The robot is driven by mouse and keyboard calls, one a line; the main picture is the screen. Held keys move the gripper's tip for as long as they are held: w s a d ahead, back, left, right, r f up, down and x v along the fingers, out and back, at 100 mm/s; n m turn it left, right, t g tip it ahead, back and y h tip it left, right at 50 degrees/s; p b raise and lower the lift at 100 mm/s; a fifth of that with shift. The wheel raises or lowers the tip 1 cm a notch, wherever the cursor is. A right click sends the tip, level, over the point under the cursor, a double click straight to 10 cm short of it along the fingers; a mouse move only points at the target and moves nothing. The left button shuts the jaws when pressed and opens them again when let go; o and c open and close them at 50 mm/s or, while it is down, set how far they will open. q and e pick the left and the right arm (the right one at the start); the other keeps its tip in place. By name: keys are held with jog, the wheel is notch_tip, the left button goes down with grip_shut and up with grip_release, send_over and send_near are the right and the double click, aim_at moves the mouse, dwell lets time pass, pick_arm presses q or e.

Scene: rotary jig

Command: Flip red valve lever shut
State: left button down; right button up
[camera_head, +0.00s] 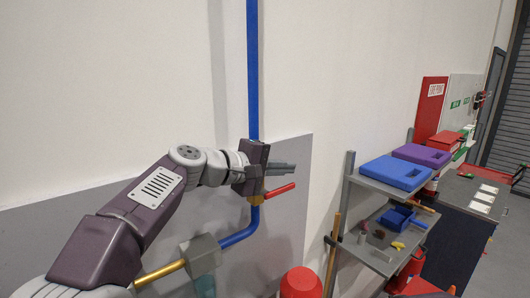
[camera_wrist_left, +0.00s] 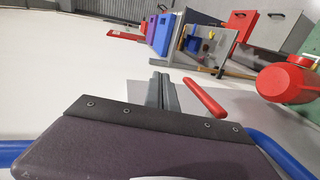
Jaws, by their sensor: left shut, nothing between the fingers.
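The red valve lever (camera_head: 280,190) sticks out to the right from a brass valve body (camera_head: 256,199) on the blue pipe (camera_head: 252,80). It lies roughly across the pipe line, tilted slightly up at its free end. My left gripper (camera_head: 290,168) is shut and empty, its grey fingers pointing right just above the lever in the head view. In the left wrist view the closed fingers (camera_wrist_left: 162,92) lie beside the red lever (camera_wrist_left: 205,97), with a narrow gap showing between them. The gripper's body hides part of the pipe above the valve. My right gripper is out of view.
Below the valve the pipe bends left to a grey box (camera_head: 201,254) and a brass pipe (camera_head: 158,272). A red rounded object (camera_head: 300,284) stands at the bottom. A shelf (camera_head: 378,187) with blue and purple cases (camera_head: 422,155) stands to the right. The wall right of the lever is clear.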

pick_arm(q)
notch_tip(320, 180, up, 5)
jog(key=p, duration=0.2)
jog(key=shift+d+f+p, duration=0.1)
jog(key=shift+p, duration=0.25)
notch_tip(320, 180, up, 4)
notch_tip(320, 180, up, 4)
jog(key=p, duration=0.3)
send_over(285, 186)
jog(key=shift+r, duration=0.2)
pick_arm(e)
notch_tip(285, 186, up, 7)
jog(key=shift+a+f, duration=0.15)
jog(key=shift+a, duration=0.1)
pick_arm(q)
jog(key=shift+s+a, duration=0.1)
jog(key=shift+a, duration=0.2)
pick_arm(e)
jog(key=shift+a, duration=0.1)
